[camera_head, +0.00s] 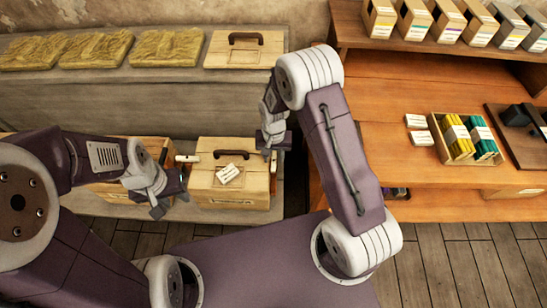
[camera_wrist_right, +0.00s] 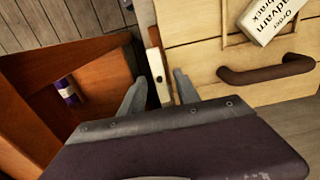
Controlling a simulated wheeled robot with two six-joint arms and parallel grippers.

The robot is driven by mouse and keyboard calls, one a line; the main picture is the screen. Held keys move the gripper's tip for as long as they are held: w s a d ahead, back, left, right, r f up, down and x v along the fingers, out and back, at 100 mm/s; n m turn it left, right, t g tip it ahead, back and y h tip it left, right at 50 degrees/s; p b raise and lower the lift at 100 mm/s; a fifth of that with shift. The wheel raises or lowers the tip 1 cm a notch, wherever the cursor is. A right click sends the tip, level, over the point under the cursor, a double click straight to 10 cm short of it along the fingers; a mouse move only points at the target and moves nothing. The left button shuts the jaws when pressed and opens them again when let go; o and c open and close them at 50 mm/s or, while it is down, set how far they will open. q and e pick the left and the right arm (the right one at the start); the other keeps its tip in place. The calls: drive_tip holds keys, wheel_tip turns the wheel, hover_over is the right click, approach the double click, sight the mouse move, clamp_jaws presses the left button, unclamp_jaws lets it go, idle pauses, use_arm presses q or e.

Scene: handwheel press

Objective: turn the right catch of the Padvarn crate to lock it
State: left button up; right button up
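The Padvarn crate (camera_head: 248,194) is a pale wooden box with a dark lid handle (camera_head: 237,154) on the low grey shelf; its planks also fill the right of the right wrist view (camera_wrist_right: 215,65). A white card (camera_wrist_right: 270,18) reading "Order Padvarn" lies on it. The right catch (camera_wrist_right: 156,64), a narrow pale bar with a dark pivot, shows at the crate's edge. My right gripper (camera_wrist_right: 160,77) is open, one finger on either side of the catch; contact is unclear.
The left catch (camera_head: 187,158) sticks out from the crate's left side. Another wooden crate (camera_head: 120,190) stands left, partly behind my left arm. The orange wooden shelf (camera_head: 430,190) stands close on the right, across a narrow gap.

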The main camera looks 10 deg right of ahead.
drive_tip(key=shift+s+f, duration=0.1)
drive_tip(key=shift+f, duration=0.1)
clamp_jaws()
